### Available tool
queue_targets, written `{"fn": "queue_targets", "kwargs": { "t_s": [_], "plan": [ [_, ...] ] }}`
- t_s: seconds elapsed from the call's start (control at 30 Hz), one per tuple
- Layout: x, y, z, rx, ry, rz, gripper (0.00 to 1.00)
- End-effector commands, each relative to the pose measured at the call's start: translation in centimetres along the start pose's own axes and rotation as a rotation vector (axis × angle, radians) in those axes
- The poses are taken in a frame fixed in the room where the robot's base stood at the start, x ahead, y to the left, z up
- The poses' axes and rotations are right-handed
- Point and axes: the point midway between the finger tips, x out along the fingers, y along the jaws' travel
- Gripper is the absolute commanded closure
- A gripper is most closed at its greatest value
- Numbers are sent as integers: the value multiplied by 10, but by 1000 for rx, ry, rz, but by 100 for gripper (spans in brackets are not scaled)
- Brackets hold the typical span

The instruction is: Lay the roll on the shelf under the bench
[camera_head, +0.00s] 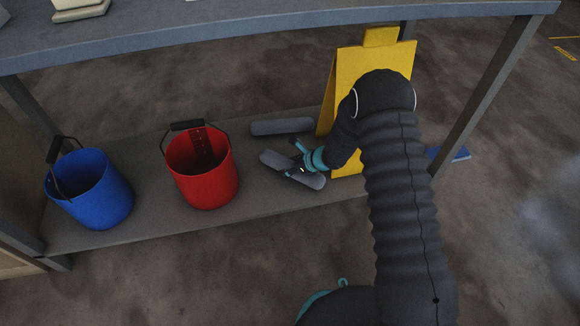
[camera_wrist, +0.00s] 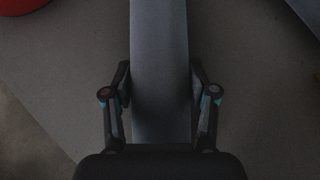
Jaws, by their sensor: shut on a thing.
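The grey roll (camera_head: 279,161) is in my gripper (camera_head: 299,163), over the shelf under the bench, to the right of the red bucket. In the wrist view, the roll (camera_wrist: 159,60) runs lengthwise between the two fingers of my gripper (camera_wrist: 160,92), which press on its sides. The shelf (camera_head: 240,213) is grey and low, between the legs of the bench (camera_head: 290,22). The roll looks low over the shelf; I cannot tell whether it touches. My gripper partly hides the roll's middle.
A second grey roll (camera_head: 282,126) lies behind on the shelf. A red bucket (camera_head: 203,180) and a blue bucket (camera_head: 90,190) stand to the left. A yellow folding sign (camera_head: 342,95) stands close to the right, partly behind my arm. A bench leg (camera_head: 490,85) is at right.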

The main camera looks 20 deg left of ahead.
Motion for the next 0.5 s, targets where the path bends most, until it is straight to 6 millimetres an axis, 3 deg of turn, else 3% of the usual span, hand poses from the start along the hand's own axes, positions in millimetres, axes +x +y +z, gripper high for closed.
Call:
{"fn": "queue_targets", "kwargs": {
  "t_s": [0.1,0.13,0.23,0.5],
  "plan": [
    [2,0,-2,-1,0,0,80],
    [2,0,-2,-1,0,0,40],
    [2,0,-1,-1,0,0,17],
    [2,0,-1,0,0,1,17]
  ]
}}
